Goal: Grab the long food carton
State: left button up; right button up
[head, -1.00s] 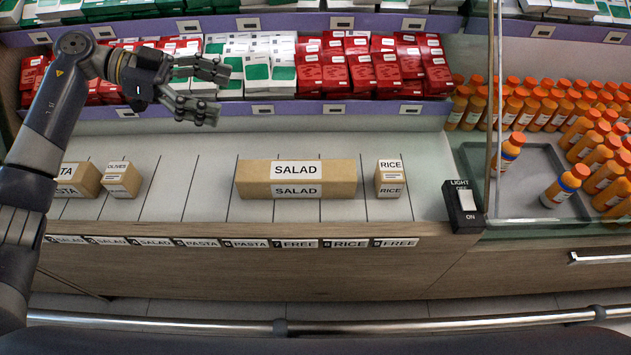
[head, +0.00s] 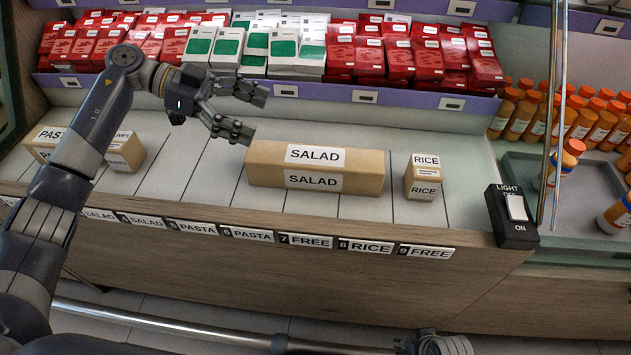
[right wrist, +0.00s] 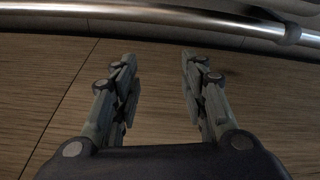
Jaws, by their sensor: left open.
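The long food carton (head: 368,173) is a brown box with SALAD labels, lying lengthwise on the grey counter in the middle of the head view. My left gripper (head: 260,116) is open and empty, above and behind the carton's left end and apart from it. My right gripper (right wrist: 158,85) is open and empty in the right wrist view, facing a wooden surface with the metal rail at the top. A small part of what seems to be my right gripper (head: 440,344) shows at the bottom of the head view.
A small RICE box (head: 421,178) stands right of the carton. An OLIVES box (head: 124,154) and a PASTA box (head: 46,137) are at the left, partly behind my left arm. A light switch (head: 513,215) sits at the right. A shelf edge (head: 330,93) with red and white-green packs runs behind.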

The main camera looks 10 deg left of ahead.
pick_arm(q)
jog(key=b, duration=0.4)
send_near(304, 154)
jog(key=shift+a, duration=0.35)
jog(key=shift+d, duration=0.1)
jog(key=shift+d+f, duration=0.1)
jog(key=shift+d, duration=0.15)
jog(key=b+x, duration=0.1)
jog(key=x, duration=0.1)
jog(key=shift+d+f, duration=0.1)
jog(key=shift+d, duration=0.15)
jog(key=b+x, duration=0.1)
jog(key=x, duration=0.6)
jog(key=shift+d, duration=0.3)
pick_arm(e)
jog(key=v, duration=0.7)
jog(key=shift+w+d+r+t, duration=0.2)
jog(key=shift+r+t, duration=0.2)
pick_arm(q)
jog(key=c, duration=1.3)
